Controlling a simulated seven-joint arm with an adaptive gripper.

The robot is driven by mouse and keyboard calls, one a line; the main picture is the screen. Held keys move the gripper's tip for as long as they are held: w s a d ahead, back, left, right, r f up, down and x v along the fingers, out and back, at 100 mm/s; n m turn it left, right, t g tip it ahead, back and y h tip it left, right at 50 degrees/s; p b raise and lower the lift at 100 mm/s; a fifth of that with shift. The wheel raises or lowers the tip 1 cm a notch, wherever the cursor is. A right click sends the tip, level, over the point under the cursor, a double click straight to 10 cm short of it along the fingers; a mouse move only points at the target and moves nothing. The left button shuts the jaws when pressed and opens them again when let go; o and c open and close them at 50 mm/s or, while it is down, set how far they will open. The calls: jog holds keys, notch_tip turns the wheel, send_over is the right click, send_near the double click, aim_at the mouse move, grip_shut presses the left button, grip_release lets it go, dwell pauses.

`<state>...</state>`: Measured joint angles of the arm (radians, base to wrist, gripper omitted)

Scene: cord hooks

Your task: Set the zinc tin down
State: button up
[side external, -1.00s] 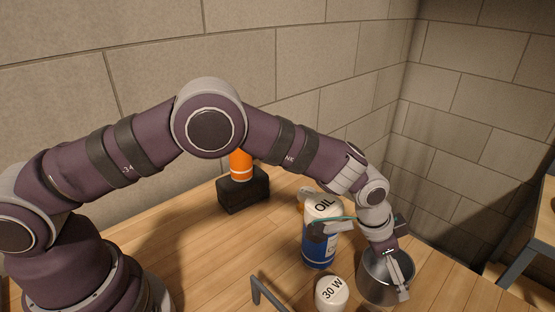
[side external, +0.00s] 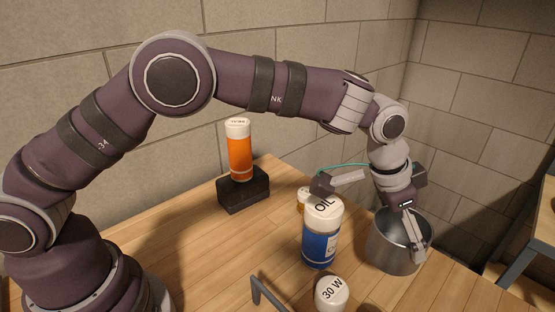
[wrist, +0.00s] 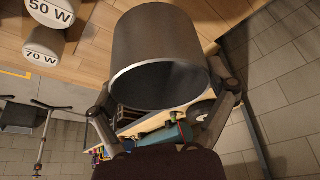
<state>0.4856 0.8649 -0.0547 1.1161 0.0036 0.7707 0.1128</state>
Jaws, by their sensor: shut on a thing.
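The zinc tin (side external: 388,249) is a grey metal open-topped can near the table's right edge in the side view. In the wrist view the zinc tin (wrist: 158,38) fills the upper middle, its dark open mouth facing the camera. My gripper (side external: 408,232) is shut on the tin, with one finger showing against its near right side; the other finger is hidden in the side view. In the wrist view the fingers of my gripper (wrist: 163,95) lie on both sides of the tin. The tin looks upright; whether its base touches the table, I cannot tell.
An orange bottle (side external: 240,158) stands on a black block (side external: 244,192). A grey bracket (side external: 256,290) is at front.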

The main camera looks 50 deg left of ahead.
jog(key=w+a+r, duration=0.2)
jog(key=a+r, duration=0.4)
jog(key=a, duration=0.2)
jog(key=s+a+n+y, duration=0.3)
jog(key=s+a+n, duration=0.45)
jog(key=a, duration=0.45)
jog(key=s+a+f+n+g+y, duration=0.1)
jog(key=s+a+f+n+g, duration=0.25)
jog(key=s+a+n, duration=0.8)
jog(key=s+a+f+n+g+y, duration=0.2)
jog(key=s+a+f+n+g, duration=0.3)
jog(key=n, duration=1.2)
jog(key=shift+t, duration=0.45)
jog(key=f, duration=0.5)
jog(key=shift+w+a+f, duration=0.25)
jog(key=shift+f, duration=0.05)
jog(key=o, duration=1)
jog(key=shift+f, duration=0.1)
jog(key=shift+o, duration=0.2)
